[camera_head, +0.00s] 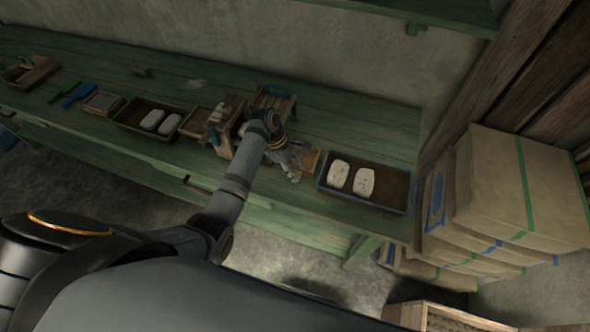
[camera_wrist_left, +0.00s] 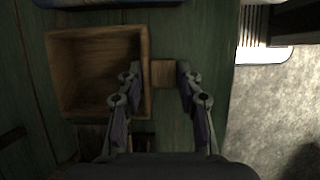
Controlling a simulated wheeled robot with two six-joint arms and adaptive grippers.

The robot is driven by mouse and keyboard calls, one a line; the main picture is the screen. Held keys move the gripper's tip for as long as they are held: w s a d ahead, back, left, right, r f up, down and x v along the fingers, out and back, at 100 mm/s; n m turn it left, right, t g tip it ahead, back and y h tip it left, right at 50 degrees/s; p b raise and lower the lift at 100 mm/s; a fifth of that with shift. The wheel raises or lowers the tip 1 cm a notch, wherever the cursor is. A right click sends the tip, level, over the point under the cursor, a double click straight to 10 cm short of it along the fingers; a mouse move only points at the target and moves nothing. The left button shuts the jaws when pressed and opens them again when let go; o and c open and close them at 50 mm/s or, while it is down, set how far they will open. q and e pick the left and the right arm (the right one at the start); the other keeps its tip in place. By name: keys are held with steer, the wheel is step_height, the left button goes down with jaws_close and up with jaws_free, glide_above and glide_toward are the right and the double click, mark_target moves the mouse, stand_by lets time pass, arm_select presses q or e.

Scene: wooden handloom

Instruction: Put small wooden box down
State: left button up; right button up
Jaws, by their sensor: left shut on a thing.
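The small wooden box (camera_wrist_left: 60,75) is open-topped and empty, at the left of the left wrist view, with a small block (camera_wrist_left: 163,73) at its right wall. My left gripper (camera_wrist_left: 158,75) is shut on the box at that side, one finger inside the wall and the other beyond the block. In the head view my left gripper (camera_head: 290,160) is over the front of the green bench (camera_head: 335,118), and part of the box (camera_head: 311,161) shows beside it. Whether the box touches the bench top is not clear. My right gripper is not in view.
A dark tray (camera_head: 391,200) with two white blocks stands right of the box. Wrapped bundles (camera_head: 515,187) are stacked at the right. The bench back right is clear.

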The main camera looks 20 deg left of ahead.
arm_select(q)
steer(key=o, duration=1.1)
steer(key=v, duration=1.2)
steer(key=shift+r+b, duration=0.15)
steer(key=shift+b, duration=0.25)
